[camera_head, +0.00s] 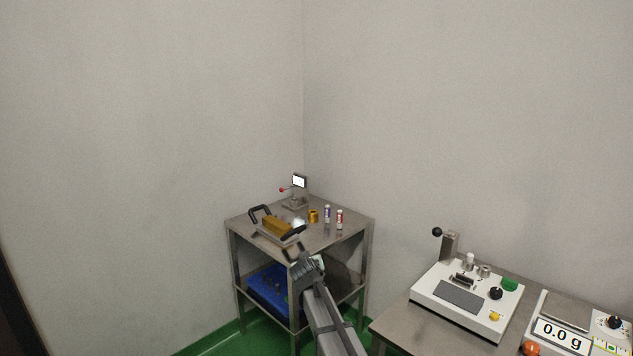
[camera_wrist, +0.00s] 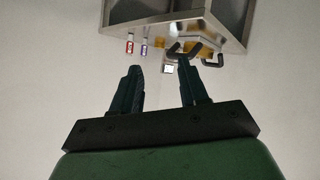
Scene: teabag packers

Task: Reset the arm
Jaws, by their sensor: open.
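My gripper (camera_head: 292,250) is in front of the small metal side table (camera_head: 335,237) in the head view, at about the height of its top. In the wrist view my gripper (camera_wrist: 160,82) shows two dark fingers spread apart with nothing between them. The wrist view is upside down, with the table's underside and edge at the top. My arm comes up from the lower edge of the head view.
The side table holds a tray with black handles and a yellow block (camera_head: 277,226), a small stand with a white screen (camera_head: 299,182), a brass cylinder (camera_head: 313,216) and two small tubes (camera_head: 339,218). A blue crate (camera_head: 268,287) is below. A white machine (camera_head: 466,298) and scale (camera_head: 560,335) stand right.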

